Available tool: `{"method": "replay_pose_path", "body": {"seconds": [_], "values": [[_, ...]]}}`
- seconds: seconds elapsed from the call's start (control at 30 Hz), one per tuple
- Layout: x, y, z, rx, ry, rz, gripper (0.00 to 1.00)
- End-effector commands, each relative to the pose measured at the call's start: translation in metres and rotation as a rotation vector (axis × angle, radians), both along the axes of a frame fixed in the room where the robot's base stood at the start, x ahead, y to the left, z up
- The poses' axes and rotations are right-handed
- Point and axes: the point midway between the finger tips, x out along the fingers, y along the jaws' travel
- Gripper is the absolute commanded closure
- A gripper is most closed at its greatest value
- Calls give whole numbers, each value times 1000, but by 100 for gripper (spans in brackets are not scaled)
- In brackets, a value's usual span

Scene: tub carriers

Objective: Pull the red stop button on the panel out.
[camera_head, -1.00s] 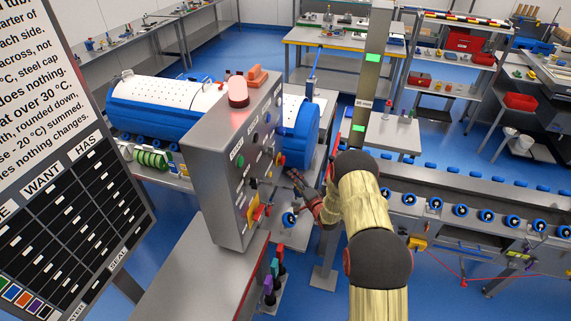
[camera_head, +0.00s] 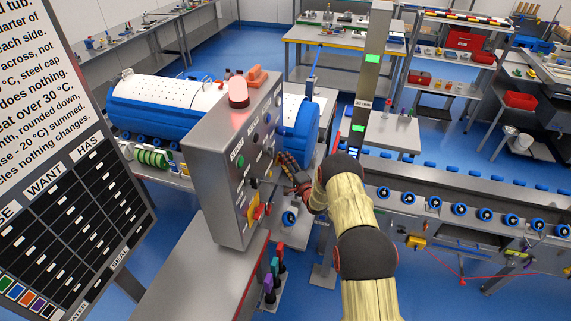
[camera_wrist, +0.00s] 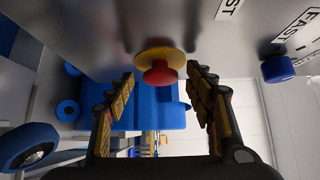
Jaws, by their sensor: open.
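The red stop button (camera_wrist: 161,74) sits on a round yellow base on the grey panel and shows in the wrist view, top middle. My gripper (camera_wrist: 160,88) is open, with its two fingers to the left and right of the button and a gap on both sides. I cannot tell how far the fingertips reach past it. In the head view the panel (camera_head: 228,200) is a tilted grey box, and my gripper (camera_head: 283,160) is close to its right face. The button is hidden there by the fingers.
A red lamp (camera_head: 238,92) stands on top of the panel. A blue knob (camera_wrist: 277,69) is right of the button in the wrist view. A red-and-yellow switch (camera_head: 257,211) is low on the panel. A blue-and-white tub (camera_head: 165,105) stands behind, and a roller conveyor (camera_head: 460,205) is at right.

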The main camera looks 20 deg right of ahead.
Motion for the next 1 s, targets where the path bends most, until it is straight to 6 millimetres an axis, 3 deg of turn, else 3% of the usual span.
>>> {"method": "replay_pose_path", "body": {"seconds": [0.2,1.0], "values": [[0,0,0,0,0,0,47],[0,0,0,-1,1,0,93]]}}
